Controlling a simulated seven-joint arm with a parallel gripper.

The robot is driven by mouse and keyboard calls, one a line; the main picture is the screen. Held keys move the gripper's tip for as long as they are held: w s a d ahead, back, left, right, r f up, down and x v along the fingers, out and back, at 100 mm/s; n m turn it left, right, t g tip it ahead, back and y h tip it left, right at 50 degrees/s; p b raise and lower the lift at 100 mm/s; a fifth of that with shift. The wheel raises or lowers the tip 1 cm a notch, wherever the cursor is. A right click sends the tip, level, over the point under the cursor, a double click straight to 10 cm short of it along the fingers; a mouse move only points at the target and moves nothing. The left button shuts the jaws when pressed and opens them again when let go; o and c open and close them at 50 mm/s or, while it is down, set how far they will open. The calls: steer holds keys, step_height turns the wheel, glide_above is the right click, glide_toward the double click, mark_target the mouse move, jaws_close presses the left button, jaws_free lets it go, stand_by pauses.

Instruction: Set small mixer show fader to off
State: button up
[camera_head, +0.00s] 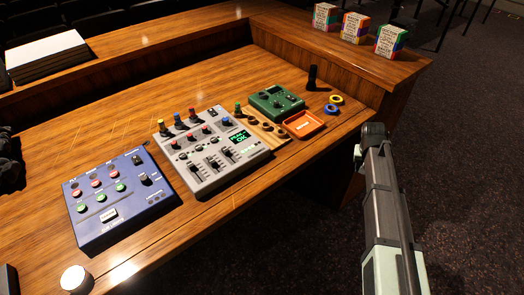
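The small mixer is most likely the light grey mixer (222,178) in the middle of the wooden desk. It has colored knobs along its upper part, a small lit green display (238,137), and several dark slider faders (213,164) on its lower half. The labels are too small to read, so I cannot tell which fader is the show fader or its setting. My gripper (372,131) is at the far end of my arm at the right, beyond the desk's front edge and well apart from the mixer. Its fingers cannot be made out, and nothing shows held in it.
A blue control box (118,218) lies left of the mixer. A green pedal (276,101), an orange tray (303,124), a dark upright cylinder (312,78) and tape rings (336,99) lie to its right. Several colorful boxes (355,27) stand on the raised ledge. Bare desk lies in front.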

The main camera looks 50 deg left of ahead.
steer(key=a+r+t, duration=0.1)
steer(key=a+r, duration=0.9)
steer(key=s+a+r+n, duration=0.1)
steer(key=s+a, duration=0.2)
steer(key=s, duration=0.1)
steer(key=s+a+r+n, duration=0.1)
steer(key=s+a+r, duration=0.1)
steer(key=s, duration=0.3)
steer(key=s+a+r+n+g+y, duration=0.1)
steer(key=s+a+r, duration=0.1)
steer(key=s+a, duration=0.2)
steer(key=shift+s+a+n, duration=0.25)
steer(key=shift+a+n, duration=0.05)
steer(key=shift+a, duration=0.3)
steer(key=s+a+r+n+g, duration=0.1)
steer(key=s+a+r+n, duration=0.2)
steer(key=s, duration=0.7)
steer(key=s+a+r+n+g, duration=0.1)
steer(key=s+a+r, duration=0.2)
steer(key=s+a, duration=0.5)
step_height(320, 180, up, 6)
steer(key=n+h, duration=0.1)
steer(key=n, duration=0.3)
glide_above(190, 164)
steer(key=shift+g, duration=0.4)
step_height(190, 164, down, 14)
steer(key=shift+r, duration=0.2)
jaws_close()
